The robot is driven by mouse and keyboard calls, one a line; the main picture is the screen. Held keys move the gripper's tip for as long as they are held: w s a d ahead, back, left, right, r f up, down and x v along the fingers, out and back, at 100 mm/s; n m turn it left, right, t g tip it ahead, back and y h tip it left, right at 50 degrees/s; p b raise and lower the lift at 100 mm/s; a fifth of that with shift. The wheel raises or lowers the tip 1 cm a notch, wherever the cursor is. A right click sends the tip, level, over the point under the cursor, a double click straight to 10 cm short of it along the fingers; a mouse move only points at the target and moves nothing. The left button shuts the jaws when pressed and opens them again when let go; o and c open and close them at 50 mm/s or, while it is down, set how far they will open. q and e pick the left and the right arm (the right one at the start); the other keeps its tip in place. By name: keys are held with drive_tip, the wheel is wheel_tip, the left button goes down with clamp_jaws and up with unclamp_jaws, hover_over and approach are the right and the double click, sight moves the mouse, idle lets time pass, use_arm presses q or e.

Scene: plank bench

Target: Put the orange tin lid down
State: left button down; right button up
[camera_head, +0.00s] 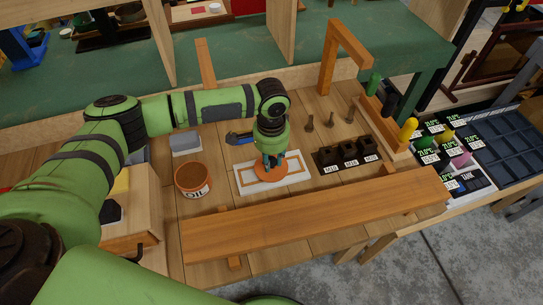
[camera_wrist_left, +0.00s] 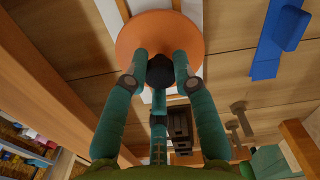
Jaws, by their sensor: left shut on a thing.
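The orange tin lid (camera_head: 268,175) is a flat disc, over the white board with an orange outline (camera_head: 297,167). My left gripper (camera_head: 271,157) points down at it, its teal fingers closed around the lid's dark knob. In the left wrist view the lid (camera_wrist_left: 130,38) fills the top middle, and the left gripper's fingers (camera_wrist_left: 160,72) meet on the knob. I cannot tell whether the lid touches the board or hangs just above it. The open orange tin marked OIL (camera_head: 194,192) stands left of the board. My right gripper is not in view.
A long wooden beam (camera_head: 310,215) runs along the front of the bench. Black labelled blocks (camera_head: 348,153) stand right of the board, with several pegs (camera_head: 330,120) behind. A blue tool (camera_head: 238,138) lies behind the board; a grey box (camera_head: 185,143) stands back left.

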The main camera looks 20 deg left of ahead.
sight(272, 160)
use_arm(q)
drive_tip(key=shift+f, duration=0.2)
drive_tip(key=shift+f, duration=0.3)
drive_tip(key=c, duration=1)
unclamp_jaws()
drive_tip(key=shift+r, duration=0.35)
wheel_tip(272, 160, up, 12)
drive_tip(key=b, duration=0.2)
